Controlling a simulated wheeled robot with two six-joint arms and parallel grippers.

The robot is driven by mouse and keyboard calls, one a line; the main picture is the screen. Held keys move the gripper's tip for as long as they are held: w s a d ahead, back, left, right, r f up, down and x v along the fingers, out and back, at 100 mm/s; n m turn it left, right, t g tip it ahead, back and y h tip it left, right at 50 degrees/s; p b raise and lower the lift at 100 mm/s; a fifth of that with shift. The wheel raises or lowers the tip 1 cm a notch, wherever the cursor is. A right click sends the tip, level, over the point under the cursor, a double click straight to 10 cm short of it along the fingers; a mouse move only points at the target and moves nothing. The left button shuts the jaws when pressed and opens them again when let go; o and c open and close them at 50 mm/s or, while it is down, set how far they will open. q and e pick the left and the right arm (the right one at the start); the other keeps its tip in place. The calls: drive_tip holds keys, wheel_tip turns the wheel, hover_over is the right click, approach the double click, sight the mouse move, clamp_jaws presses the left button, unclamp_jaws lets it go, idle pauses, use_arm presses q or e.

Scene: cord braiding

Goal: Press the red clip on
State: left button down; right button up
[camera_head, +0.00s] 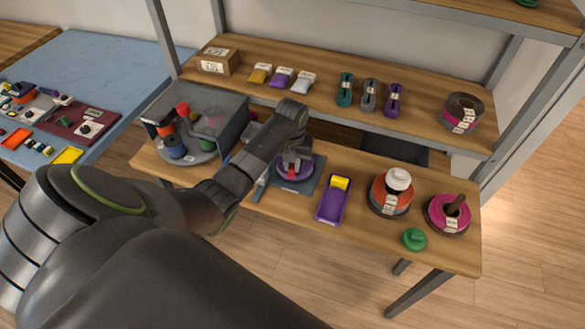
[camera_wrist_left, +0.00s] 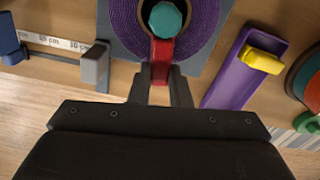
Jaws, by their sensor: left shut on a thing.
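The red clip (camera_wrist_left: 162,50) is between the fingertips of my left gripper (camera_wrist_left: 161,76), which is shut on it. In the wrist view the clip lies over the near side of a purple cord coil (camera_wrist_left: 120,18), close to a teal knob (camera_wrist_left: 166,19) at the coil's centre. I cannot tell whether the clip is seated on the coil. In the head view the clip (camera_head: 291,172) shows as a small red patch at the purple coil (camera_head: 307,167), partly hidden by my left arm. The coil sits on a grey plate (camera_head: 309,187). My right gripper is not in view.
A purple tray (camera_wrist_left: 243,81) with a yellow piece (camera_wrist_left: 262,59) lies to the right. A ruler with a grey slider (camera_wrist_left: 95,66) is at left. Orange (camera_head: 388,202) and magenta (camera_head: 440,222) coils and a green knob (camera_head: 414,239) stand further right. A grey bin (camera_head: 235,128) is left.

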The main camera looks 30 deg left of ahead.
use_arm(q)
drive_tip(key=shift+r, duration=0.1)
idle(0.5)
idle(0.3)
drive_tip(key=c, duration=1.9)
unclamp_jaws()
clamp_jaws()
drive_tip(key=shift+f, duration=0.5)
drive_tip(key=o, duration=1)
unclamp_jaws()
drive_tip(key=shift+c, duration=0.2)
